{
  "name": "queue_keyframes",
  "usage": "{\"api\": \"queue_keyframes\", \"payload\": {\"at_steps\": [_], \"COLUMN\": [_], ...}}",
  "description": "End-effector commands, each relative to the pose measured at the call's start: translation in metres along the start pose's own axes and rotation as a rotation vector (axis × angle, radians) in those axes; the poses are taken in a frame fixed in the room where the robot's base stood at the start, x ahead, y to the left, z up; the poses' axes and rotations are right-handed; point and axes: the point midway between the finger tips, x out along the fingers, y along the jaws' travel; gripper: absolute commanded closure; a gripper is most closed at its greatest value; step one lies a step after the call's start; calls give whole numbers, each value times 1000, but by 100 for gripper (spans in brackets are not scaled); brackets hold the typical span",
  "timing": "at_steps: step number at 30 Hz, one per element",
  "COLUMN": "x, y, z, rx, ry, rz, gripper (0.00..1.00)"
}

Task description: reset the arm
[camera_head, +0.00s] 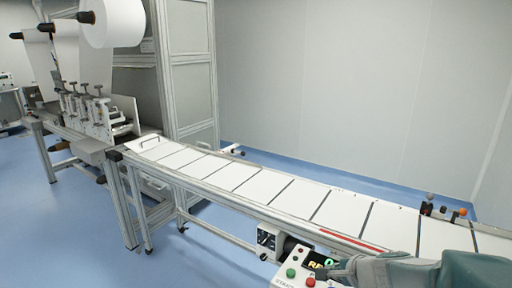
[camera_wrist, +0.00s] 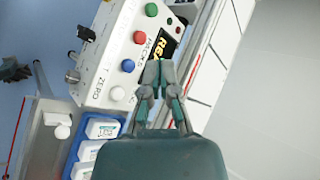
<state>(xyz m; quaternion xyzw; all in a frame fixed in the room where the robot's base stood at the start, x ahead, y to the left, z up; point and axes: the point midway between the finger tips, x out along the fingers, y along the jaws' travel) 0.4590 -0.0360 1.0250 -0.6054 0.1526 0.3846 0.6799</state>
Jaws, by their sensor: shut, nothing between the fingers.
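My gripper (camera_wrist: 158,75) is shut and empty in the wrist view, its fingertips together. It is in front of a white control box (camera_wrist: 122,55) with several coloured buttons and a small dark display with yellow letters. I cannot tell whether the fingertips touch the box. In the head view my arm (camera_head: 405,272) comes in at the lower right, and the control box (camera_head: 290,284) shows just left of it, with a green and a red button. My fingertips are hard to make out in the head view.
A conveyor (camera_head: 245,178) carrying white sheets runs from the machine with white rolls (camera_head: 110,22) to the right. Blue-and-white packs (camera_wrist: 100,127) lie in a tray beside the control box. Blue floor (camera_head: 70,220) is open at the left.

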Motion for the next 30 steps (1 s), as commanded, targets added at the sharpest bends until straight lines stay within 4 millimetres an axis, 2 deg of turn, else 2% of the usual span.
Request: {"api": "queue_keyframes", "payload": {"at_steps": [1,6,12,16,21,25,30], "x": [-12,-52,-100,-132,-166,-177,-179], "y": [-2,13,43,65,83,89,90], "z": [21,74,109,116,111,107,106], "rx": [-111,-480,-893,-1144,-1380,-1456,-1468], "ry": [-26,-88,-100,-67,3,37,42], "rz": [14,101,227,321,432,477,486], "gripper": [100,100,100,100,100,100,100]}}
